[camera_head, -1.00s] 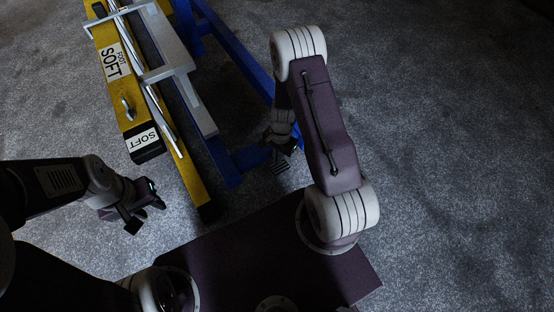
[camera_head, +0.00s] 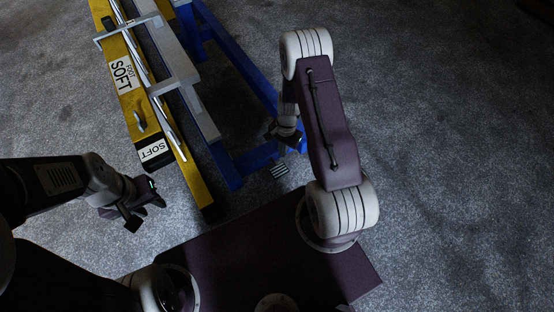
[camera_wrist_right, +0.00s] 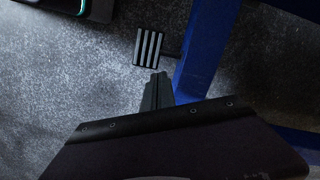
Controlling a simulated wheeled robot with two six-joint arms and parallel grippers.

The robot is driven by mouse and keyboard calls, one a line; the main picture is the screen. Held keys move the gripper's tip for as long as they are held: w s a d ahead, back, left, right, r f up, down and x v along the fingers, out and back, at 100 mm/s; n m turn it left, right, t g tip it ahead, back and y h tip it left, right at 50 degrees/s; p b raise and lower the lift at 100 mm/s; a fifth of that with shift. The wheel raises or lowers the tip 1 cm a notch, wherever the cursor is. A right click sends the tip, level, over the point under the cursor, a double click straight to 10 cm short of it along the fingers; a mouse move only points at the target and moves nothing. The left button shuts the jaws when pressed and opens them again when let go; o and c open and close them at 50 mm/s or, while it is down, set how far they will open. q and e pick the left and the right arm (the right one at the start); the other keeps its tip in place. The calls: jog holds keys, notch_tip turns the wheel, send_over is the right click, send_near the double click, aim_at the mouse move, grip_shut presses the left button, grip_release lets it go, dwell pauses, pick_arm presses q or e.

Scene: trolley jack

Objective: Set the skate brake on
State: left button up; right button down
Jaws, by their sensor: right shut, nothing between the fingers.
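A small black pedal with pale stripes (camera_head: 279,170) sits low beside the end of the blue frame (camera_head: 238,168); I take it for the skate brake. In the right wrist view the striped pedal (camera_wrist_right: 148,47) lies just beyond my right fingertips (camera_wrist_right: 158,88), next to a blue beam (camera_wrist_right: 207,45). The fingers are shut and empty; I cannot tell their height above it. In the head view my right gripper (camera_head: 285,136) is small and dark, just above the pedal in the picture. My left gripper (camera_head: 146,211) looks open and empty, left of the yellow beam.
Yellow beams (camera_head: 191,172) with "SOFT FOOT" labels and a grey metal frame (camera_head: 202,115) stand at the upper left, beside the blue frame. My dark base fills the bottom middle. Grey floor (camera_head: 460,150) is clear on the right.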

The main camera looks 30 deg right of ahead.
notch_tip(320, 180, up, 6)
jog(key=p, duration=0.3)
jog(key=shift+w+d, duration=0.15)
jog(key=shift+d, duration=0.15)
jog(key=shift+r, duration=0.1)
